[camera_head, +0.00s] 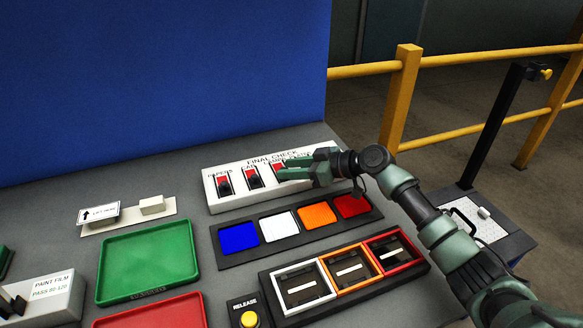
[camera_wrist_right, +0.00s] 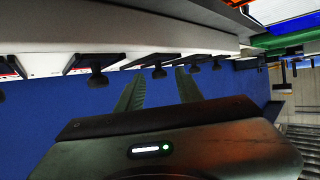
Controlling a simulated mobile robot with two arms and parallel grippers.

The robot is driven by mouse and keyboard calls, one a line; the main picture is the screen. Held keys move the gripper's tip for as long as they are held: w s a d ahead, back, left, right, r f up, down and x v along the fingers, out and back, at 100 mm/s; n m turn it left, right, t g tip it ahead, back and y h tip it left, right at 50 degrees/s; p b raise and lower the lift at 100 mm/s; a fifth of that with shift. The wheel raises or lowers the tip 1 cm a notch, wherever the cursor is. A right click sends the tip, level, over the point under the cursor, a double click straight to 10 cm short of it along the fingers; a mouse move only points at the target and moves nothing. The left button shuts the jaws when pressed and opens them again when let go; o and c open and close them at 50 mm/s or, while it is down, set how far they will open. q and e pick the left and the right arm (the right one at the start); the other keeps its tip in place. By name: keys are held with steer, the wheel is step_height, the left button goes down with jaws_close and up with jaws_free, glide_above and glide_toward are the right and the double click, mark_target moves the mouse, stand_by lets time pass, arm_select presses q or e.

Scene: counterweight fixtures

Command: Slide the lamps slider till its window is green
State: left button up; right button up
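The white FINAL CHECK panel (camera_head: 213,199) stands on the grey bench in the head view. It has a row of sliders with windows. The lamps slider (camera_head: 278,167) appears to be the third from the left, and its visible window is red. My right gripper (camera_head: 281,171) reaches in from the right with its fingers at this slider, covering part of it and the panel's right end. In the right wrist view my right gripper (camera_wrist_right: 160,82) is open, with a dark knob (camera_wrist_right: 158,72) between its fingers and gaps on both sides. My left gripper is not in view.
Two sliders to the left also show red windows (camera_head: 224,182). In front lie a tray of coloured squares (camera_head: 222,262) and a block of framed slots (camera_head: 283,312). A green tray (camera_head: 147,262) is at left. A blue wall (camera_head: 160,80) rises behind.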

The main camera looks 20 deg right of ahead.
jaws_close()
stand_by(1.3)
